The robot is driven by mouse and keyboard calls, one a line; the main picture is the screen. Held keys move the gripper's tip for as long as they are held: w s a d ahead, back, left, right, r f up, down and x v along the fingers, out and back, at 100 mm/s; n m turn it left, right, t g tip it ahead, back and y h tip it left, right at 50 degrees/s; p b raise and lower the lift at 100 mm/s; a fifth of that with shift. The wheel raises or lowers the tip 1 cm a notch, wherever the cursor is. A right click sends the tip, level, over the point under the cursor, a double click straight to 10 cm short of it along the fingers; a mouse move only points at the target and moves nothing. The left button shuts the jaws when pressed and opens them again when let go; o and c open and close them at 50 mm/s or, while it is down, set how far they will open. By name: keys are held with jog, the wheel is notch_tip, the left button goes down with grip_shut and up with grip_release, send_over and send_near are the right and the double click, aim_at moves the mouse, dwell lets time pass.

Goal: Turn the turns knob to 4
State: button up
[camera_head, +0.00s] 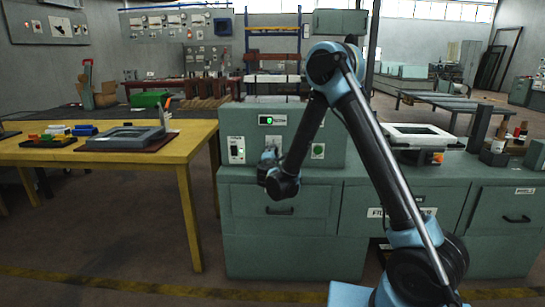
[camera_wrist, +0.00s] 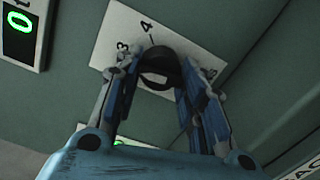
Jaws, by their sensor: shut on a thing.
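The turns knob (camera_wrist: 158,62) is dark and round, on a white dial plate (camera_wrist: 118,28) with the numbers 3 and 4 visible near its top. A black tick runs between the 4 and the knob. My gripper (camera_wrist: 156,74) has one blue finger on each side of the knob and is shut on it. The knob's pointer mark cannot be made out, and the fingers cover part of the plate. In the head view my gripper (camera_head: 270,157) is at the front panel of the green machine (camera_head: 335,128), and my wrist hides the knob.
A small display with a green digit (camera_wrist: 18,22) is at the upper left of the wrist view. A switch plate (camera_head: 236,150) and a green button (camera_head: 317,151) flank the knob area. A yellow table (camera_head: 190,140) stands to the left, and drawers lie below.

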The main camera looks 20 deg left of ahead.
jog(key=m, duration=0.5)
jog(key=shift+d, duration=0.2)
jog(key=shift+c, duration=0.2)
jog(key=m, duration=0.5)
jog(key=shift+y, duration=0.3)
jog(key=shift+r, duration=0.1)
jog(key=o, duration=1.1)
jog(key=shift+a, duration=0.1)
jog(key=v, duration=1.2)
jog(key=shift+w+r, duration=0.1)
